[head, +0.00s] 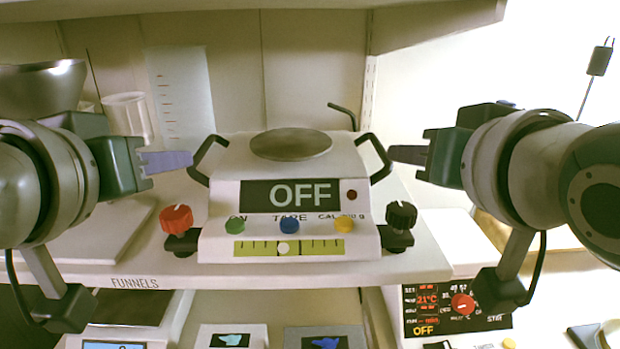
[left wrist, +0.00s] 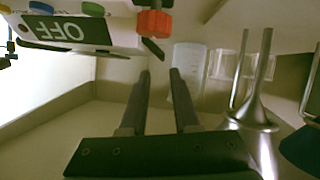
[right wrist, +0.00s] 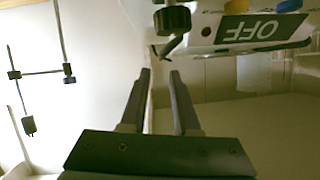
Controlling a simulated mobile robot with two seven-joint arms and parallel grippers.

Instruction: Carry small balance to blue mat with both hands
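The small balance (head: 290,185) is a white box with a round grey pan, an OFF display and two black side handles. It stands on a shelf marked FUNNELS. My left gripper (head: 188,160) is open and level with the left handle (head: 202,160); in the left wrist view that handle (left wrist: 153,48) lies just beyond the fingertips. My right gripper (head: 394,155) is open close to the right handle (head: 376,155), which also shows past the fingertips in the right wrist view (right wrist: 172,46). Neither gripper holds anything. I cannot make out a blue mat.
A red knob (head: 176,218) and a black knob (head: 401,214) flank the balance. A clear beaker (head: 127,117) and metal funnels (left wrist: 252,115) stand at left. A device with a red display (head: 455,308) sits below right. The upper shelf (head: 435,22) overhangs.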

